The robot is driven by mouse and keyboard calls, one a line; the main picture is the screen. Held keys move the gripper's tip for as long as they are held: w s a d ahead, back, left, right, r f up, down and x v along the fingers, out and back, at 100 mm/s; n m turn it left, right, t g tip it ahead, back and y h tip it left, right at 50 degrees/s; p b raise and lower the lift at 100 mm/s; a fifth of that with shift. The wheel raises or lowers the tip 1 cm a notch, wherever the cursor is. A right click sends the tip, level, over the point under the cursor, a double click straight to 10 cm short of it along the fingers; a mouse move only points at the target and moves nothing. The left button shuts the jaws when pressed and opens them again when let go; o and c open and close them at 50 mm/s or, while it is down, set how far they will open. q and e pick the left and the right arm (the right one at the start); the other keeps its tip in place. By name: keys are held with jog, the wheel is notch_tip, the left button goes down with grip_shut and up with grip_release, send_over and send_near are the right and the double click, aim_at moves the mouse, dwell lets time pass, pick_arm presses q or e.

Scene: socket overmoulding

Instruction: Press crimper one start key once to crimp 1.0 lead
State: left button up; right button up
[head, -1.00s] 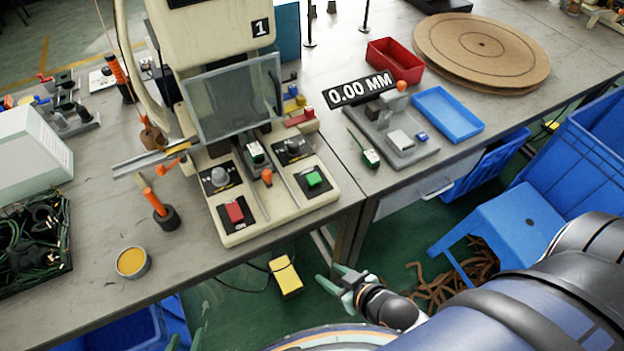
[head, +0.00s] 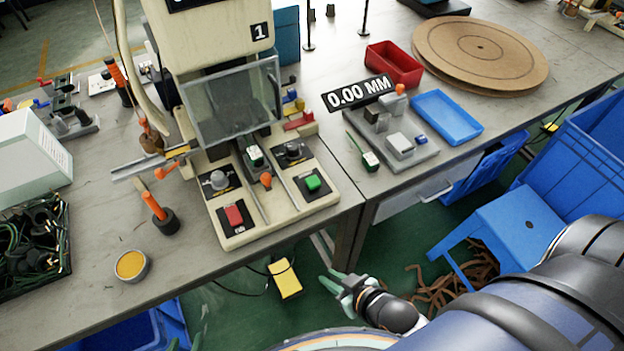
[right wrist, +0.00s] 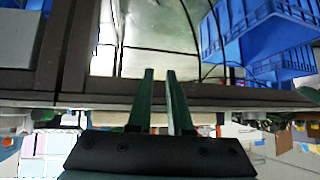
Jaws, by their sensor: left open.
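Crimper one (head: 325,200), a cream machine marked 1, stands on the grey bench with a clear guard (head: 232,100) in front of its head. Its base carries a green key (head: 312,183) at the right and a red key (head: 234,215) at the left front. A dark-and-white plug-like part (head: 255,156) sits between the two knobs. My right gripper (head: 329,280) is below the bench front, apart from the keys; its green fingers show a gap in the right wrist view (right wrist: 159,75).
A gauge plate (head: 425,155) with a 0.00 MM display (head: 357,92) stands to the right, beside a blue tray (head: 447,116) and red bin (head: 393,65). An orange-handled tool (head: 155,207) and yellow tin (head: 132,265) stand left. A blue stool (head: 515,220) is on the floor.

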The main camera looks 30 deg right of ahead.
grip_shut()
dwell(1.3)
